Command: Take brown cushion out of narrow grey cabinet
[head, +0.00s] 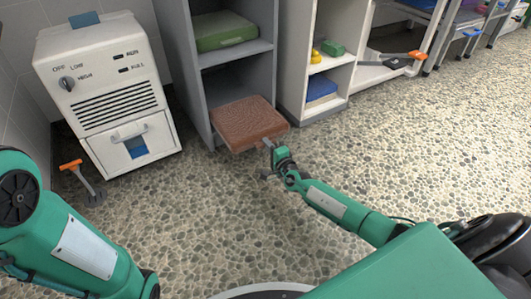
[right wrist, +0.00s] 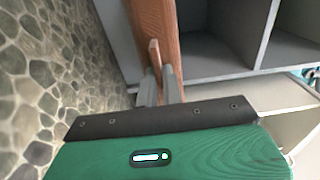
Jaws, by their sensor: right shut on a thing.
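The brown cushion (head: 248,122) is a flat, square pad at the mouth of the narrow grey cabinet (head: 187,75), below its middle shelf. It sticks out past the cabinet's front; whether its rear part is still inside is hard to tell. My right gripper (head: 268,146) is shut on the cushion's front edge. In the right wrist view the fingers (right wrist: 160,85) pinch the cushion (right wrist: 158,25), seen edge-on. My left arm shows at the lower left, but its gripper is out of view.
A green folded item (head: 224,31) lies on the shelf above. A white machine (head: 108,95) stands left, with an orange-handled tool (head: 82,180) on the floor. A white shelf unit (head: 296,60) stands right.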

